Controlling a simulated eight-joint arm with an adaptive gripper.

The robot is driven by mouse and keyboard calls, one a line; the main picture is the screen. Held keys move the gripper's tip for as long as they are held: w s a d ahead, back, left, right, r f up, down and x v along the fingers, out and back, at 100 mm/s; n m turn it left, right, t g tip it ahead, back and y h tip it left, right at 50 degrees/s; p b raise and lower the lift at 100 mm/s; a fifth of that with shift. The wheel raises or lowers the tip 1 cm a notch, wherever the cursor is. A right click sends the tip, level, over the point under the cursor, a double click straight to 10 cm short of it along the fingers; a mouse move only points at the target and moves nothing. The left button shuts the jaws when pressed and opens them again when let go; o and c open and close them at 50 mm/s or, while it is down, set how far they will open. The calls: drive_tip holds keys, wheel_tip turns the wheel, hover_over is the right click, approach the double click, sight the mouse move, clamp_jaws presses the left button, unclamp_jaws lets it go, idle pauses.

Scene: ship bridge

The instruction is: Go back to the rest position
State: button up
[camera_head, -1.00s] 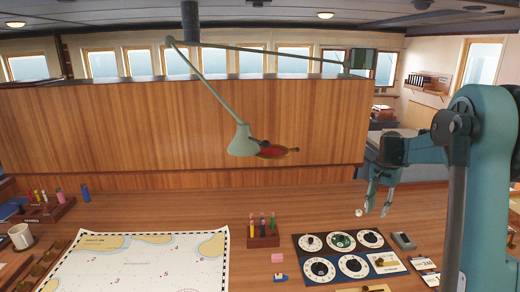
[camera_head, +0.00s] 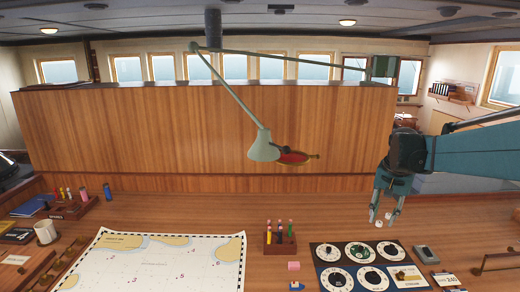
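My gripper (camera_head: 383,219) hangs over the right part of the wooden desk (camera_head: 200,212), fingers pointing down. Its two fingers stand apart, with small pale tips and no object visible between them. It is above and behind the dark dial panel (camera_head: 318,256), and appears clear of it. My teal arm comes in from the right edge of the picture, nearly level.
A chart (camera_head: 160,265) lies on the desk at the left. A grey box (camera_head: 426,254) sits right of the panel. A lamp (camera_head: 263,146) hangs above the desk.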

drive_tip(key=s+a+r+n+t, duration=0.1)
drive_tip(key=s+a+r+n, duration=0.15)
drive_tip(key=s+a, duration=0.6)
drive_tip(key=s+a+f+n+t, duration=0.1)
drive_tip(key=s+a, duration=0.3)
drive_tip(key=s, duration=0.4)
drive_tip(key=s+a+f+n+t+b, duration=0.1)
drive_tip(key=s+a+f, duration=0.3)
drive_tip(key=s, duration=0.4)
drive_tip(key=s+a+f+n+t+b, duration=0.1)
drive_tip(key=s+a+f+n+t, duration=0.1)
drive_tip(key=s+a, duration=0.3)
drive_tip(key=shift+s+f+n+y, duration=0.3)
drive_tip(key=shift+s+f+n, duration=0.2)
drive_tip(key=shift+s, duration=1.15)
